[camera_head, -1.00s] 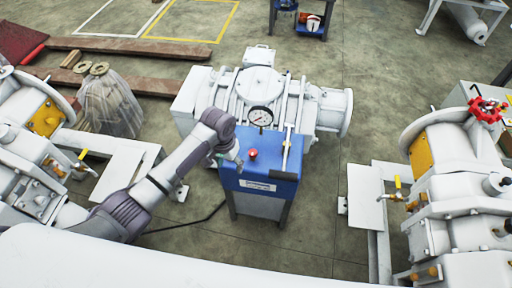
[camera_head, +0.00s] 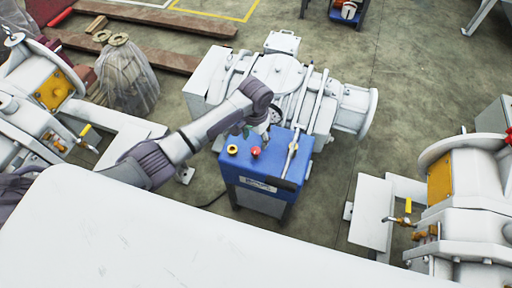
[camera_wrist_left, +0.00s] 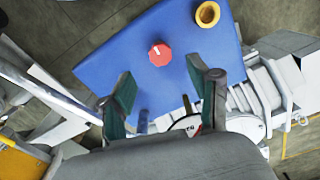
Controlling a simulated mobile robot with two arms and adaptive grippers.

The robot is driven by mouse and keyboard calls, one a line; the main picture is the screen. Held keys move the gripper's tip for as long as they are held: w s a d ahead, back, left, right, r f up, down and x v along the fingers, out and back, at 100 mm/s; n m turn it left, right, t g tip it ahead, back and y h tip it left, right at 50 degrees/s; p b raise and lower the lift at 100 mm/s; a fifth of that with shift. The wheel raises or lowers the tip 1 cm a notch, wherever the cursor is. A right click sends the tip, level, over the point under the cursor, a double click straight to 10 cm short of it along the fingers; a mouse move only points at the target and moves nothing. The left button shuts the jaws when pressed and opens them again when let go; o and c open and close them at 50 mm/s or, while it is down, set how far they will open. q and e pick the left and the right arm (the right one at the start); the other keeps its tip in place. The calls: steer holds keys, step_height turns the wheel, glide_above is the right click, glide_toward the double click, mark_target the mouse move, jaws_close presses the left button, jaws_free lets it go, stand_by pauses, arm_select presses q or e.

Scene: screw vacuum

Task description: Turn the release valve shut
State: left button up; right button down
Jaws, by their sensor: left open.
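A red round knob (camera_head: 255,152) with a white mark sits on top of the blue cabinet (camera_head: 268,183); a yellow ring-shaped knob (camera_head: 232,149) is beside it. I cannot tell which one is the release valve. In the left wrist view the red knob (camera_wrist_left: 160,54) lies just beyond and between my fingertips, and the yellow knob (camera_wrist_left: 207,14) is farther up. My left gripper (camera_head: 255,134) is over the cabinet's far edge, open and empty, its fingers (camera_wrist_left: 160,74) apart from the red knob. My right gripper is not in view.
A white pump (camera_head: 275,72) stands behind the cabinet. Its gauge (camera_wrist_left: 187,125) shows below the fingers in the wrist view. A metal bar (camera_head: 292,157) runs along the cabinet's right side. Other white machines stand left and right (camera_head: 465,205).

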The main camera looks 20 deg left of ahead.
mark_target(256, 150)
arm_select(q)
step_height(256, 150, down, 6)
steer(key=shift+r+b, duration=0.1)
steer(key=shift+b, duration=0.2)
steer(key=shift+f, duration=0.4)
steer(key=c, duration=1.2)
steer(key=shift+o, duration=0.2)
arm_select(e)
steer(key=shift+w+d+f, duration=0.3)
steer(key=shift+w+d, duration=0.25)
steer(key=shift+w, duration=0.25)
